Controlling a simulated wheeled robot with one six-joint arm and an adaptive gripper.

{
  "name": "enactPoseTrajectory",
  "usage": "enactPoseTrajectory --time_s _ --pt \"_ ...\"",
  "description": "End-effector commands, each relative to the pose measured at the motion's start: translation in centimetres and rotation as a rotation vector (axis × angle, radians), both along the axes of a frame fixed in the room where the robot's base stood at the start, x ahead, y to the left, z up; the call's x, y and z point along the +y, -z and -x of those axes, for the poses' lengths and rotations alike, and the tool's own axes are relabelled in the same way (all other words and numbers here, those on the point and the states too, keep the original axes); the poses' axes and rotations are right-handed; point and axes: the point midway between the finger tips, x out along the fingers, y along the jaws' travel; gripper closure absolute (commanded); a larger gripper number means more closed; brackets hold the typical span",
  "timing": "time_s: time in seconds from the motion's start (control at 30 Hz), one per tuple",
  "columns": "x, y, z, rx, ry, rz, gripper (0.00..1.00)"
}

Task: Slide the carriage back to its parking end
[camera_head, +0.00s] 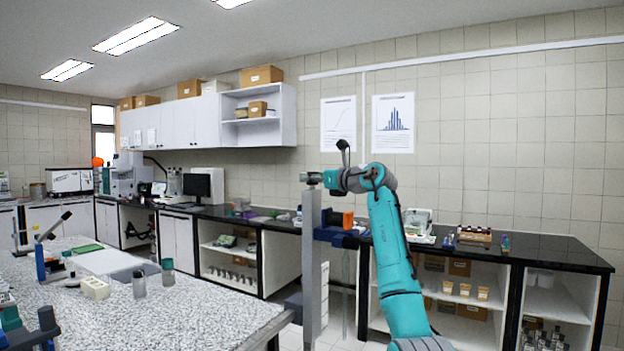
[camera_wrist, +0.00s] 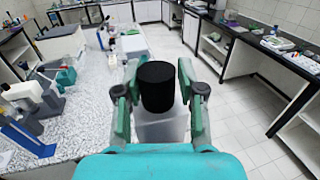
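A black cylindrical knob (camera_wrist: 157,86) stands on top of a pale grey block (camera_wrist: 162,128) in the wrist view. My gripper (camera_wrist: 157,70) has one finger on each side of the knob. The pads lie very close to its sides, and I cannot tell whether they press on it. In the head view my gripper (camera_head: 313,178) is at the top of a tall grey post (camera_head: 312,260), level with it. I cannot make out in the head view which part is the carriage or where its parking end lies.
A speckled bench (camera_head: 190,315) with bottles and instruments stands at the left. A black-topped counter (camera_head: 530,252) with open shelves runs along the wall. Tiled floor (camera_wrist: 230,130) is clear between the benches.

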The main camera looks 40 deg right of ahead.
Motion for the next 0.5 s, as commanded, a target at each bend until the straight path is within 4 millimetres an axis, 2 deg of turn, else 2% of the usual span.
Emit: enactPoseTrajectory --time_s 0.03,0.07,0.37,0.5 --pt "-0.16 -0.08 0.09 -0.001 0.003 0.001 0.47" --pt "-0.16 -0.07 0.09 -0.001 0.002 0.001 0.41" --pt "-0.06 0.01 0.12 0.001 -0.001 0.000 0.41" --pt "-0.20 0.01 0.85 0.001 0.000 0.001 0.41"
